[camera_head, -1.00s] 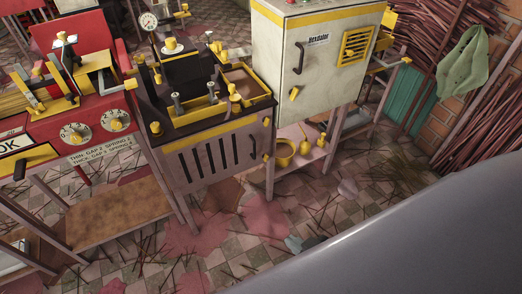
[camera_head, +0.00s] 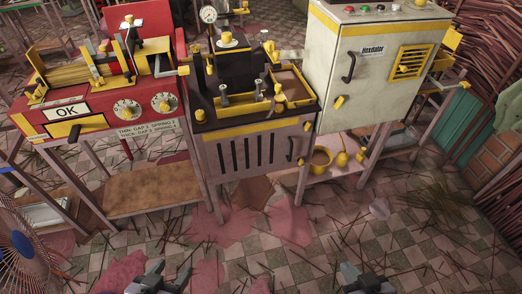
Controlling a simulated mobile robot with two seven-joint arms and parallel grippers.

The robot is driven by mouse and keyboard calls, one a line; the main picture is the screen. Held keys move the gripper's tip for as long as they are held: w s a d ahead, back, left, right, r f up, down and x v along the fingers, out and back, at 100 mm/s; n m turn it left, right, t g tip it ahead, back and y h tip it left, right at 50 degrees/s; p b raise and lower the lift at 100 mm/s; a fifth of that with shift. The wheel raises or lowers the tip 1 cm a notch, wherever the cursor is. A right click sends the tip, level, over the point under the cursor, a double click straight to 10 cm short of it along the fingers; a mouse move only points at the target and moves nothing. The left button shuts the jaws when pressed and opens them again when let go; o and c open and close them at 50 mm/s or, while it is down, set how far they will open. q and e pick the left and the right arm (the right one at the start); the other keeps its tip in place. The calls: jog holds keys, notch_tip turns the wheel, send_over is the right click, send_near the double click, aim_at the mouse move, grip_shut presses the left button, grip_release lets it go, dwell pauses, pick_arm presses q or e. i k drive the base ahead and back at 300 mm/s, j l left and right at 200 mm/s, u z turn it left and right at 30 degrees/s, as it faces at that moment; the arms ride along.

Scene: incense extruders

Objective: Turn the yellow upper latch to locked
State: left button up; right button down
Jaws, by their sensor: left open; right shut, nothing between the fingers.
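The middle machine (camera_head: 258,152) has a slatted front door with a dark handle (camera_head: 291,150) and a small yellow latch at the door's upper right corner (camera_head: 307,126). A smaller yellow piece sits lower on the same edge (camera_head: 300,161). The grey cabinet to its right has a tilted yellow latch (camera_head: 339,102) below its dark handle. I cannot tell which of these is the upper latch, or its lock state. My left gripper (camera_head: 157,281) is open and empty at the bottom edge. My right gripper (camera_head: 366,281) is shut and empty at the bottom, well away from the machines.
A red machine (camera_head: 95,110) marked OK with two dials stands at the left. The grey cabinet (camera_head: 375,75) stands at the right. Yellow pots (camera_head: 321,158) sit on a low shelf. A fan (camera_head: 22,248) stands at the lower left. The tiled floor between is littered with sticks.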

aim_at(307, 125)
jog(key=i+l, duration=0.15)
jog(key=l, duration=0.2)
jog(key=i+l, duration=0.15)
jog(key=l, duration=0.2)
jog(key=i+l, duration=0.15)
jog(key=l, duration=0.2)
jog(key=i+l, duration=0.2)
jog(key=l, duration=0.15)
jog(key=i+l, duration=0.15)
jog(key=l, duration=0.15)
jog(key=i+l, duration=0.15)
jog(key=l, duration=0.2)
jog(key=i+l, duration=0.15)
jog(key=l, duration=0.2)
